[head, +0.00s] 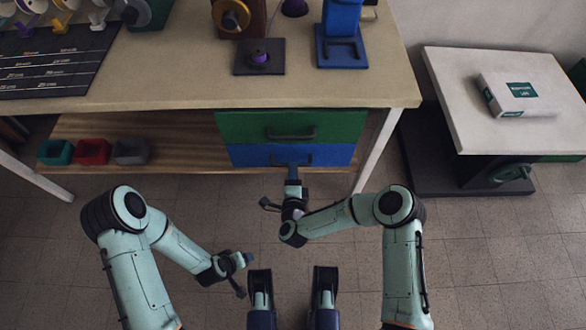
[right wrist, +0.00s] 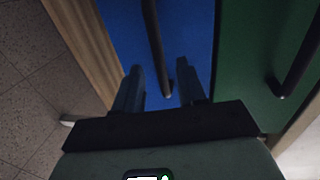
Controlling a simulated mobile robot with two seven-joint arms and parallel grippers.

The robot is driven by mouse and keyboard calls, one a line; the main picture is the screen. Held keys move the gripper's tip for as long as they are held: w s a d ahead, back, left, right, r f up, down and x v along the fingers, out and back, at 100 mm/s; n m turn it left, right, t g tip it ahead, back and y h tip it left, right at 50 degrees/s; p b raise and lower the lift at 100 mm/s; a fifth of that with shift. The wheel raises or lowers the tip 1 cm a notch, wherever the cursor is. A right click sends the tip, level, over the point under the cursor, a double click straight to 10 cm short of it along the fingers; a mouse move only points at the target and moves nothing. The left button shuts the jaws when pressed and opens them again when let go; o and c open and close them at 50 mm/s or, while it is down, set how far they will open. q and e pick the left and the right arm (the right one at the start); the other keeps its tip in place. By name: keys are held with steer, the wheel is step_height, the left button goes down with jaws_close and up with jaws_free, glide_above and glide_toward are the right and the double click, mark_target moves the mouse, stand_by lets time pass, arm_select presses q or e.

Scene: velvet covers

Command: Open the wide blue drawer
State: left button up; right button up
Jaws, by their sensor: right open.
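The wide blue drawer (head: 240,155) sits under the table, directly below a green drawer (head: 235,127). Its front looks about flush with the green one. My right gripper (head: 292,172) is in front of the blue drawer near its middle. In the right wrist view, the blue front (right wrist: 200,35) fills the middle, and its dark bar handle (right wrist: 156,50) ends between the two open fingers of my right gripper (right wrist: 160,84). I cannot tell whether the fingers touch the handle. My left gripper (head: 248,258) is low, away from the drawers; its jaw state is unclear.
Red (head: 92,151), teal (head: 54,152) and grey (head: 132,151) bins stand on the wooden shelf (head: 190,140) left of the drawers. A table leg (head: 378,150) is close on the right. A side table (head: 450,90) holds a white box (head: 515,95). The floor in front is clear.

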arm_select(q)
steer(key=shift+s+a+f, duration=0.15)
steer(key=shift+s+f, duration=0.1)
steer(key=shift+f, duration=0.4)
arm_select(e)
steer(key=shift+x, duration=1.35)
jaws_close()
